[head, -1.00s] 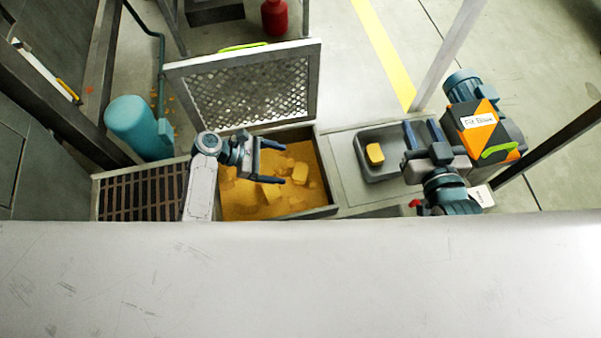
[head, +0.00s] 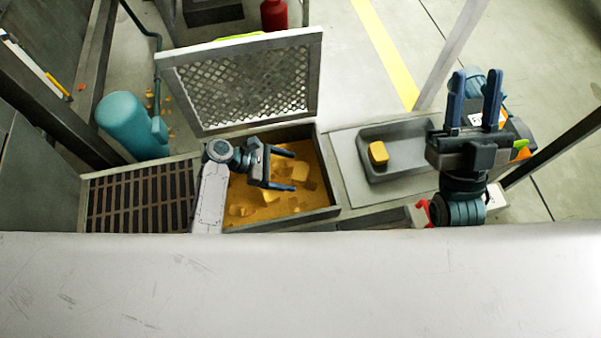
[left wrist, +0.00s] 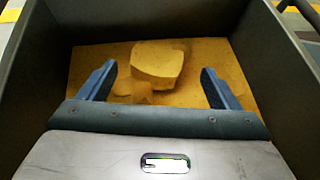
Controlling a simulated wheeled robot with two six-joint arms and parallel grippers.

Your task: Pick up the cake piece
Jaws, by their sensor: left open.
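A yellow cake piece (head: 299,172) lies on the yellow meal in the open bin (head: 325,214). In the left wrist view a blocky cake piece (left wrist: 158,65) shows beyond and between my fingers, with smaller lumps by its near side. My left gripper (head: 294,171) is over the bin, open, with nothing between its fingers (left wrist: 158,82). Another yellow cake piece (head: 378,153) sits in the grey tray (head: 400,172) to the right. My right gripper (head: 474,98) is right of that tray, its two blue fingers apart and pointing to the top of the picture, empty.
A raised mesh lid (head: 245,85) stands behind the bin. A slatted grate (head: 138,198) lies left of it. A teal cylinder (head: 132,125) stands at the far left. A motor unit with an orange label (head: 522,153) is behind my right gripper. The bin's walls enclose my left gripper's view.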

